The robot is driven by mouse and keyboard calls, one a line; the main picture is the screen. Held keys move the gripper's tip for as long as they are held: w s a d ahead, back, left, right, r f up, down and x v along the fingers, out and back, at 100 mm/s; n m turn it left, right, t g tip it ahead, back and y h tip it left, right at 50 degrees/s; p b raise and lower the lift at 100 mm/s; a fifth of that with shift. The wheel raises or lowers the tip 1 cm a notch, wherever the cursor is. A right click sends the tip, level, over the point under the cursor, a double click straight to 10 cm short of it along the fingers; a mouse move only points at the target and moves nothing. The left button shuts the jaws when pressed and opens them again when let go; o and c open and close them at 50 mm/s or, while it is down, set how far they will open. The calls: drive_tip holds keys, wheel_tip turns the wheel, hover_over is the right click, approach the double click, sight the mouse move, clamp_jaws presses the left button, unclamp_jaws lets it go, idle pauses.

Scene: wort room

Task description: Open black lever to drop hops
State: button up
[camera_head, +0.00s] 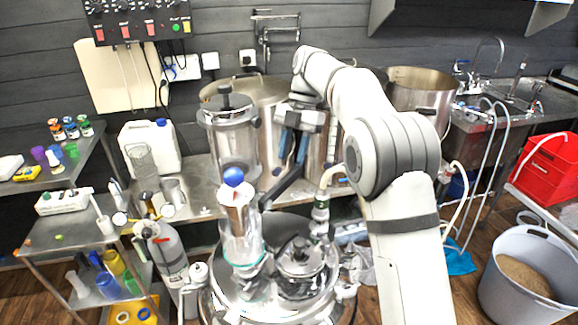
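The black lever (279,192) is a dark bar slanting up and right from the side of the clear glass vessel (240,235) on the steel kettle's lid. My gripper (290,163) points down just above the lever's upper right end. Its two dark, blue-lined fingers are apart with a visible gap and nothing clearly between them. I cannot tell whether a fingertip touches the lever. I cannot make out any hops.
The shiny kettle lid (230,290) carries several fittings and a hose connector (321,208) close right of the lever. Large steel pots (420,85) stand behind. A cart with bottles (70,235) is at left. A grey bucket of grain (535,275) stands on the floor at right.

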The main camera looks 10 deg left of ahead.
drive_tip(key=shift+v, duration=0.95)
